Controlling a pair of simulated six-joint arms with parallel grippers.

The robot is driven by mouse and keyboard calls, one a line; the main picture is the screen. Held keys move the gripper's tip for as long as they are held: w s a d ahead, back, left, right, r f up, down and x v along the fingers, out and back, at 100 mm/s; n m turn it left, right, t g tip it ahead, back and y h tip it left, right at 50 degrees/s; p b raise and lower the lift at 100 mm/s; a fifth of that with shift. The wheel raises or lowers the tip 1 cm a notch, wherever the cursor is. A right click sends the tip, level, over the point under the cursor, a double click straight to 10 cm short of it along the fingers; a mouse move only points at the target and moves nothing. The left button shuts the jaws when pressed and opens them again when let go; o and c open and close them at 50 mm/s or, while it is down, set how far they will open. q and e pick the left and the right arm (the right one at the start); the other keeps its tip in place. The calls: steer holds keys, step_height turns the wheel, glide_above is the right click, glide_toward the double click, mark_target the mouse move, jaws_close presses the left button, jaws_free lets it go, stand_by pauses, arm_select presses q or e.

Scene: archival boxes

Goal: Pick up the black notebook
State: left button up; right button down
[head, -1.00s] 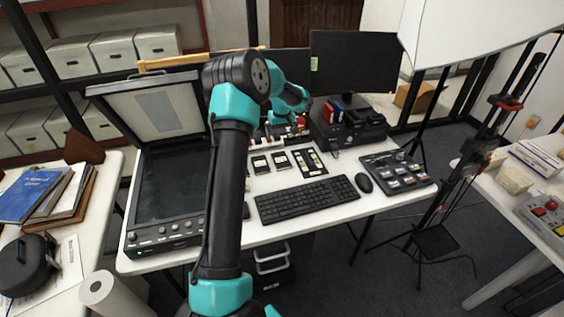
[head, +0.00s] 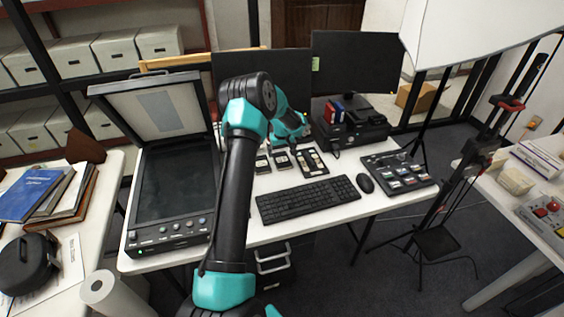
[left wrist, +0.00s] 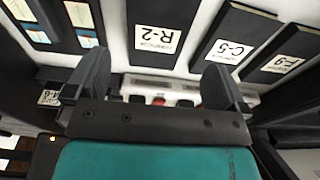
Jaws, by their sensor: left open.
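My left arm reaches over the desk in the head view, with its left gripper (left wrist: 156,66) at the far side, partly hidden by my own wrist. In the left wrist view its two fingers are spread apart with nothing held between them. Beyond the fingers lie several flat black items with white labels, one marked R-2 (left wrist: 178,18), one C-5 (left wrist: 240,32). I cannot tell which, if any, is the black notebook. In the head view a red item and a blue item (head: 338,107) stand on a black box (head: 350,132) right of the gripper.
A black keyboard (head: 308,201), a mouse (head: 365,183) and a button panel (head: 399,173) lie on the desk. An open flatbed scanner (head: 178,185) stands at left, with monitors (head: 357,62) behind. A side table at left holds a blue book (head: 30,194).

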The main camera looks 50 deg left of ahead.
mark_target(282, 159)
arm_select(q)
steer(key=shift+w+a+f, duration=0.1)
steer(key=shift+w+f, duration=0.05)
steer(key=shift+f, duration=1.15)
steer(key=shift+w+a+f, duration=0.1)
steer(key=shift+w+f, duration=0.05)
steer(key=shift+f, duration=1.1)
steer(key=shift+c, duration=0.2)
steer(key=c, duration=1)
steer(key=shift+o, duration=0.2)
steer(key=shift+r, duration=0.1)
steer(key=shift+r, duration=1.55)
steer(key=shift+s+d+r, duration=0.2)
steer(key=shift+d, duration=0.05)
steer(key=s+d, duration=0.3)
steer(key=d, duration=0.1)
steer(key=s+d+r, duration=0.1)
steer(key=s+d, duration=0.6)
steer(key=shift+s+d+r, duration=0.1)
steer(key=shift+d+r, duration=0.05)
steer(key=shift+d, duration=0.15)
